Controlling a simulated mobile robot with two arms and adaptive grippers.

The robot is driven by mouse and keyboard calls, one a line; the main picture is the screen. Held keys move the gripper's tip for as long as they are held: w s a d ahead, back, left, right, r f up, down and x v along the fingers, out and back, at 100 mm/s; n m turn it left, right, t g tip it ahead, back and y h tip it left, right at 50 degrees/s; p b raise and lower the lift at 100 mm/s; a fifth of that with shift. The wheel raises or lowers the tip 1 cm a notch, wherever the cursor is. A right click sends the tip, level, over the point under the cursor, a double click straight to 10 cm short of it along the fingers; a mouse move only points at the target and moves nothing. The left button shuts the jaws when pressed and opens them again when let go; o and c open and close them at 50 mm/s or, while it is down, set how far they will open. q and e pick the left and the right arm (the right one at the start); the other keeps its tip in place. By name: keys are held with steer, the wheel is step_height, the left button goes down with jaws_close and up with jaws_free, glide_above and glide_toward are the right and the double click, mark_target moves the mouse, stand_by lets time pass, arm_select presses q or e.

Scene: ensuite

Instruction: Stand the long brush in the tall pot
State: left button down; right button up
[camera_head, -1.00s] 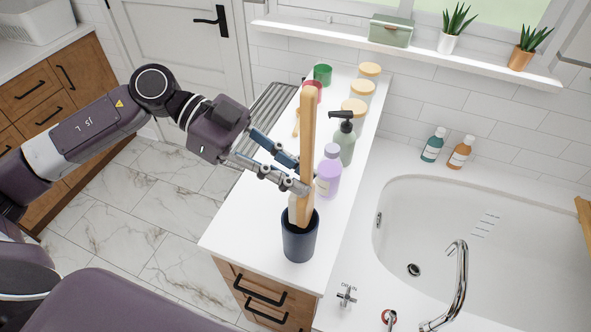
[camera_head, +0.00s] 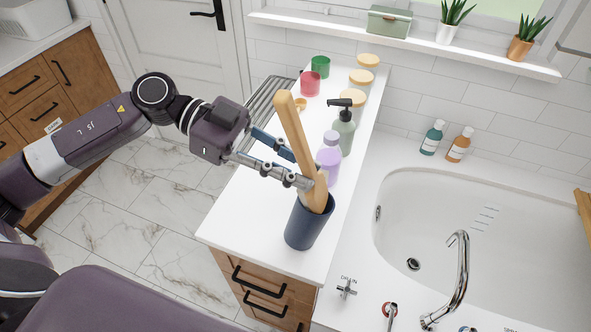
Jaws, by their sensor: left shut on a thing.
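The long wooden brush (camera_head: 296,135) leans with its top toward the upper left. Its lower end is inside the dark blue tall pot (camera_head: 309,224) on the white counter. The pot looks tilted, its rim shifted to the right of its base. My left gripper (camera_head: 309,183) is shut on the brush just above the pot's rim. The brush's lower end is hidden by the pot wall. My right gripper is not in view.
Close behind the brush stand a purple bottle (camera_head: 328,163) and a green pump bottle (camera_head: 343,132). Lidded jars (camera_head: 351,104) and red (camera_head: 310,84) and green (camera_head: 320,67) cups stand farther back. The counter (camera_head: 245,215) is clear left of the pot; the bathtub (camera_head: 500,230) lies right.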

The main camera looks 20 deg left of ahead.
mark_target(299, 196)
arm_select(q)
steer(key=shift+y, duration=0.7)
steer(key=f, duration=0.5)
steer(key=shift+s+a+f, duration=0.35)
steer(key=c, duration=2.2)
jaws_free()
steer(key=o, duration=0.5)
steer(key=shift+s+a, duration=0.15)
steer(key=shift+a, duration=0.05)
steer(key=shift+o, duration=0.2)
steer(key=shift+w, duration=0.75)
steer(key=shift+s+r, duration=0.15)
steer(key=shift+r, duration=0.05)
steer(key=v, duration=1.1)
steer(key=shift+w+a, duration=0.35)
steer(key=shift+a, duration=0.05)
